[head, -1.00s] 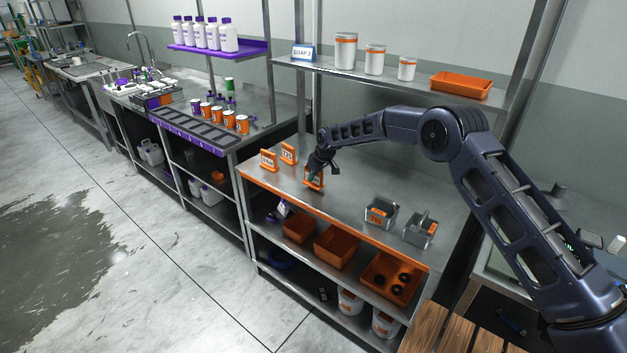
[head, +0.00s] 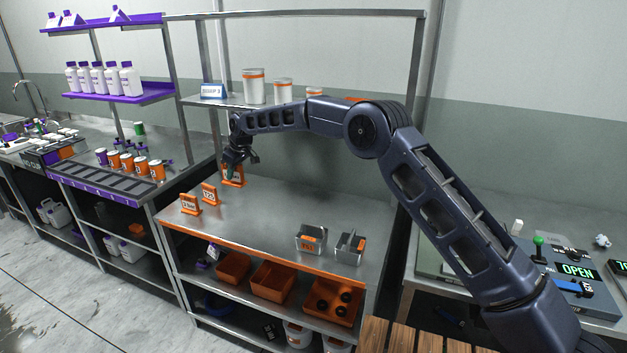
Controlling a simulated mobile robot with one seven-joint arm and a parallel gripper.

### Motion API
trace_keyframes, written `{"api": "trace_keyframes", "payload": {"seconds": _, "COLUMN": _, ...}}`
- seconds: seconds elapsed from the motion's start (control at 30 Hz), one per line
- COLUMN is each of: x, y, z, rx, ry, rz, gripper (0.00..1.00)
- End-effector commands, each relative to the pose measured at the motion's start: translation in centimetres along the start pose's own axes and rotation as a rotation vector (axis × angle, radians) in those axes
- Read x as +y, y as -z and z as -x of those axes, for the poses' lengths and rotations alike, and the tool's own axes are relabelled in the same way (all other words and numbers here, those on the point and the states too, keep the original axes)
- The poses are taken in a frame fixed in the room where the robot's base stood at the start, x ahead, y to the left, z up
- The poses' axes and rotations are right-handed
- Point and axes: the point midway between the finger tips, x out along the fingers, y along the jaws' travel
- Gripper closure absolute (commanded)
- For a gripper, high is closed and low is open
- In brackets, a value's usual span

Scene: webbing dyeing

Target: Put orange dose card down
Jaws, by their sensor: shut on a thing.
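The orange dose card (head: 233,180) is at the back left of the steel table with the orange front edge (head: 240,250). My gripper (head: 232,168) is shut on its upper part and hides some of it. The card looks upright; I cannot tell whether its foot touches the table top. Two other orange cards with white labels stand nearer the front left: one (head: 190,204) at the edge and one reading like "T20" (head: 210,194) behind it.
Two small metal bins (head: 311,239) (head: 350,248) stand at the table's right front. Orange trays (head: 272,280) sit on the shelf below. A rack shelf with white tubs (head: 253,87) hangs above the back. The table's middle is clear.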

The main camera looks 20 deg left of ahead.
Motion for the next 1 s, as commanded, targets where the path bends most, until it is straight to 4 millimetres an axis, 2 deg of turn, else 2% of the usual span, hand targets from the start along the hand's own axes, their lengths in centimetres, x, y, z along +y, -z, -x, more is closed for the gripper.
{"api": "trace_keyframes", "payload": {"seconds": 0.23, "x": 0.3, "y": -0.1, "z": 0.7, "rx": 0.001, "ry": -0.004, "rz": -0.007, "gripper": 1.0}}
{"api": "trace_keyframes", "payload": {"seconds": 0.37, "x": 1.6, "y": -0.8, "z": 3.1, "rx": 0.003, "ry": -0.018, "rz": -0.038, "gripper": 1.0}}
{"api": "trace_keyframes", "payload": {"seconds": 0.7, "x": 6.7, "y": -5.2, "z": 14.2, "rx": 0.004, "ry": -0.083, "rz": -0.195, "gripper": 1.0}}
{"api": "trace_keyframes", "payload": {"seconds": 1.0, "x": 9.3, "y": -10.3, "z": 23.9, "rx": 0.004, "ry": -0.141, "rz": -0.335, "gripper": 1.0}}
